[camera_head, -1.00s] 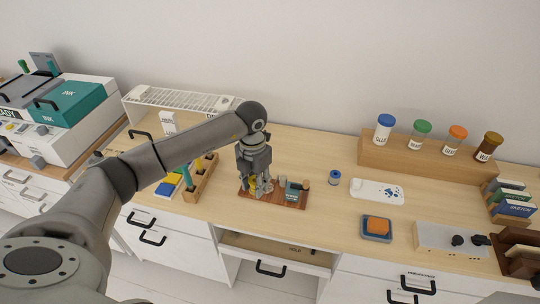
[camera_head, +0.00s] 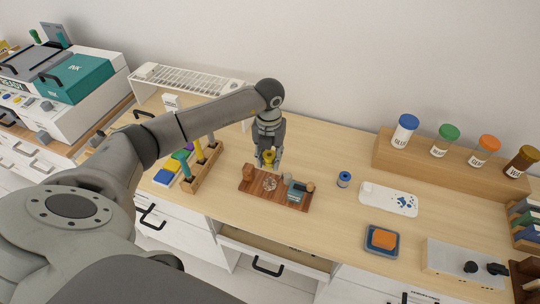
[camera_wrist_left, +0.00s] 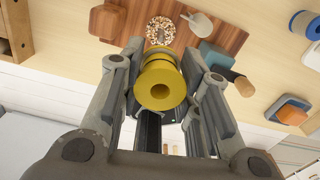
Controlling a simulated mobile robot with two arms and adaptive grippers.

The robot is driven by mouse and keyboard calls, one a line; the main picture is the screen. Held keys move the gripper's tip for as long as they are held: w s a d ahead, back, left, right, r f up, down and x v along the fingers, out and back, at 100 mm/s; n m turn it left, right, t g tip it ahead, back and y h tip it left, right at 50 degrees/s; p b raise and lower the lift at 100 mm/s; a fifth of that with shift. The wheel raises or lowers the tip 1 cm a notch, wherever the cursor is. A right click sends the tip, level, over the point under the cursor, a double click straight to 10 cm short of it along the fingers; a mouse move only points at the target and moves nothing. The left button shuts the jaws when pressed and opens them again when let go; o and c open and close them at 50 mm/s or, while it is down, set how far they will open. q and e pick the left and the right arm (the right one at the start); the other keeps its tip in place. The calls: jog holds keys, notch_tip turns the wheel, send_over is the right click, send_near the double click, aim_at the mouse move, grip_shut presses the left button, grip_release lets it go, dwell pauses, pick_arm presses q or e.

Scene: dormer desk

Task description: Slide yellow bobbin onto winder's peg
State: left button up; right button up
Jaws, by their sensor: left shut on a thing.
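My left gripper (camera_head: 267,163) is shut on the yellow bobbin (camera_head: 269,157), held above the back edge of the winder's brown wooden board (camera_head: 252,188). In the left wrist view the yellow bobbin (camera_wrist_left: 160,88) sits between the fingers, its round end with the hole facing the camera. The board (camera_wrist_left: 222,38) carries a speckled disc (camera_wrist_left: 160,30), a grey peg-like part (camera_wrist_left: 202,22) and a teal block (camera_wrist_left: 214,56) with a wooden handle (camera_wrist_left: 243,86). The bobbin is apart from these parts. I cannot tell for certain which part is the peg. My right gripper is out of view.
A blue bobbin (camera_head: 344,179) stands right of the board. A wooden rack with upright tools (camera_head: 205,172) stands at its left. Farther right are a white tray (camera_head: 388,199) and a blue dish with an orange block (camera_head: 382,239). Jars stand on a wooden riser (camera_head: 440,160).

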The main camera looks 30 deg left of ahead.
aim_at(270, 178)
pick_arm(q)
jog(key=shift+w+f, duration=0.2)
jog(key=shift+f, duration=0.25)
jog(key=shift+s+f+b, duration=0.1)
jog(key=shift+f+b, duration=0.85)
jog(key=shift+b, duration=0.1)
jog(key=shift+f+b, duration=1.1)
jog(key=shift+f, duration=0.5)
jog(key=shift+f+b, duration=1.75)
jog(key=shift+f, duration=0.6)
jog(key=o, duration=0.9)
jog(key=shift+r, duration=0.15)
notch_tip(270, 178, up, 12)
jog(key=shift+f, duration=0.1)
